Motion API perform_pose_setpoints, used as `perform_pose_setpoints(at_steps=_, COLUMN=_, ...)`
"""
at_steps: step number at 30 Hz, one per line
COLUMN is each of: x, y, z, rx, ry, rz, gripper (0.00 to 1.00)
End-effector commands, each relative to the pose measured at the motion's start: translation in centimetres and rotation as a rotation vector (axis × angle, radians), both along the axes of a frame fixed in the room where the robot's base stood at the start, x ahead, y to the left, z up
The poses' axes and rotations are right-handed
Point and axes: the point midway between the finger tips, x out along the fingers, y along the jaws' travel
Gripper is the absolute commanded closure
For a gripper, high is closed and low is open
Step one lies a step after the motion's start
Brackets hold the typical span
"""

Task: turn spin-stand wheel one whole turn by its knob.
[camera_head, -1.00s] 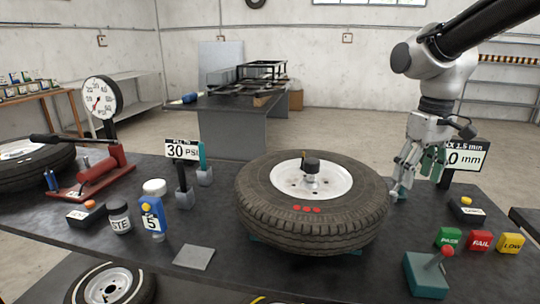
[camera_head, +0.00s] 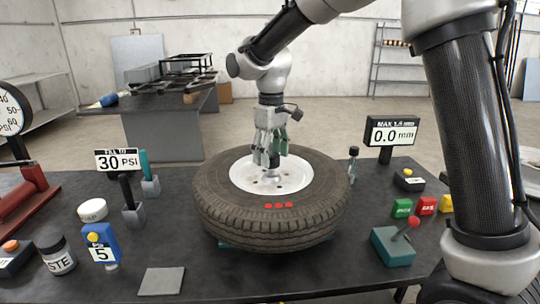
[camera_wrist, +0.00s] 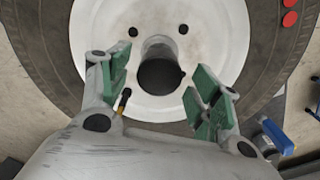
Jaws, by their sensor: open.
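The wheel (camera_head: 308,205) lies flat on its stand, a dark tyre around a white rim (camera_head: 297,176) with bolt holes. Three red dots sit on the tyre's near side.
A black-topped post (camera_head: 352,165) stands close to the tyre's right side, before a 0.0 mm display (camera_head: 392,134). A teal box with a red-topped lever (camera_head: 396,245) is at front right. A blue tool (camera_head: 102,243) and a 30 PSI sign (camera_head: 117,160) stand left.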

Motion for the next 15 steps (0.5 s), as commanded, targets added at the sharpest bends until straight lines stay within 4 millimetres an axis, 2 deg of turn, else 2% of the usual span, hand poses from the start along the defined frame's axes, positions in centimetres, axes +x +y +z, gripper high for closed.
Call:
perform_pose_setpoints(at_steps=3, x=0.01, y=-0.01, z=-0.72, rx=0.001, ry=-0.001, rz=0.000, gripper=0.36)
perform_pose_setpoints(at_steps=11, x=0.00, y=-0.01, z=-0.85, rx=0.001, ry=-0.001, rz=-0.001, gripper=0.36)
perform_pose_setpoints(at_steps=15, x=0.01, y=-0.01, z=-0.84, rx=0.001, ry=-0.001, rz=-0.001, gripper=0.62)
